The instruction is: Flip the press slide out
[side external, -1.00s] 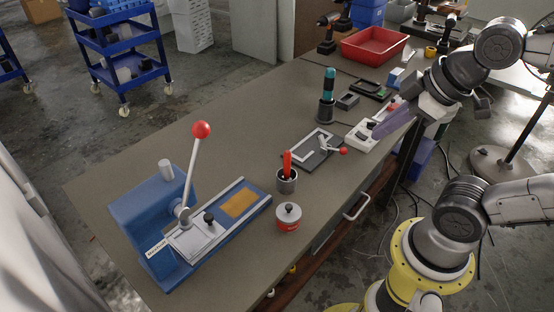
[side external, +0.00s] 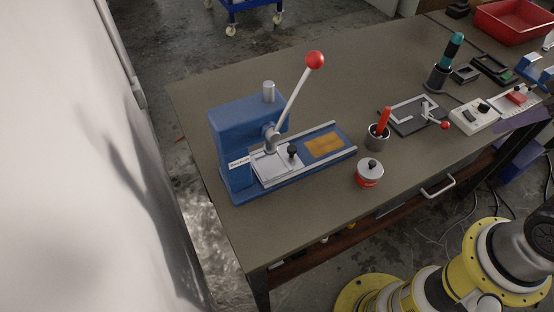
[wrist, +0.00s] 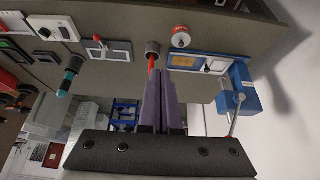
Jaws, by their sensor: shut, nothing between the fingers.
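The blue press (side external: 235,145) stands at the left end of the bench, its lever raised to a red ball knob (side external: 315,60). The press slide (side external: 275,165), a light grey plate with a black knob (side external: 292,150), sits at the inner end of the rails against the press body. An orange patch (side external: 325,145) lies bare on the outer end. In the wrist view, the press (wrist: 240,90) is at the right. My gripper (wrist: 158,74) has purple fingers held together and empty. It also shows at the right edge of the side view (side external: 520,118), well away from the press.
A red-banded round pot (side external: 368,173) and a dark cup with a red-handled tool (side external: 378,135) stand right of the press. Farther right are a small clamp plate (side external: 412,115), a teal-topped tool (side external: 450,55), a white control box (side external: 480,118) and a red tray (side external: 510,22).

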